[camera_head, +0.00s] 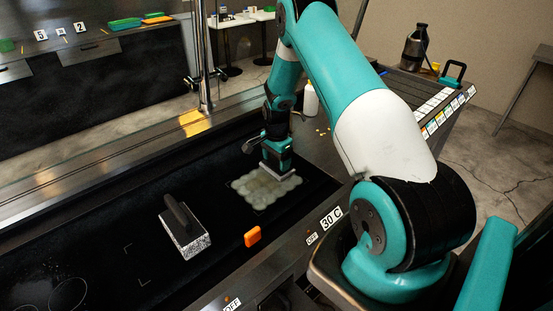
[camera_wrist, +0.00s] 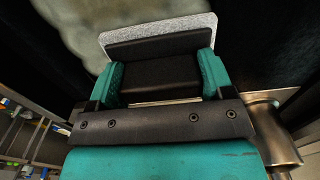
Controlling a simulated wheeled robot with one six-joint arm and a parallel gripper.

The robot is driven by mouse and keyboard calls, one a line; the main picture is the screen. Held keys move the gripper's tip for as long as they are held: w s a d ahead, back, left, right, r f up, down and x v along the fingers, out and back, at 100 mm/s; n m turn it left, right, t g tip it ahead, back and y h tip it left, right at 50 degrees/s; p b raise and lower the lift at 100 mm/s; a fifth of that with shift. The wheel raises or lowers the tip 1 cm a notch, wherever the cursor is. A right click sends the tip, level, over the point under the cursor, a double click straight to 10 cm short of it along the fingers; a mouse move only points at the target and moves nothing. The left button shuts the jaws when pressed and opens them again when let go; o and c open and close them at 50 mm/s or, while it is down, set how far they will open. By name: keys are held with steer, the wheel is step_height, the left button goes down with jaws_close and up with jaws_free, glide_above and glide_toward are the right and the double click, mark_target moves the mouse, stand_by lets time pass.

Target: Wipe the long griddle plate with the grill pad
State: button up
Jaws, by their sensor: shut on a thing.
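My gripper (camera_head: 277,158) is shut on the grill pad (camera_head: 279,174) at the right part of the long black griddle plate (camera_head: 105,235). In the wrist view the teal fingers (camera_wrist: 162,78) clasp the pad's black handle, and the grey speckled pad (camera_wrist: 190,26) shows beyond it. The pad is at a pale, blotchy residue patch (camera_head: 262,193) on the plate, over its back right part in the head view. The patch also shows in the wrist view (camera_wrist: 72,22). Whether the pad touches the plate is hard to tell.
A speckled block with a black handle (camera_head: 192,243) sits on the plate, left of the patch. An orange piece (camera_head: 252,237) is near the front edge. A white bottle (camera_head: 310,100) stands behind the arm, and a metal post (camera_head: 204,60) rises at the back. The plate's left is mostly clear.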

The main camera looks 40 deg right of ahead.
steer(key=shift+f, duration=0.15)
steer(key=shift+w+a+f, duration=0.1)
steer(key=shift+a+f, duration=0.05)
steer(key=shift+a, duration=2.35)
steer(key=shift+d+f, duration=0.1)
steer(key=shift+s, duration=0.3)
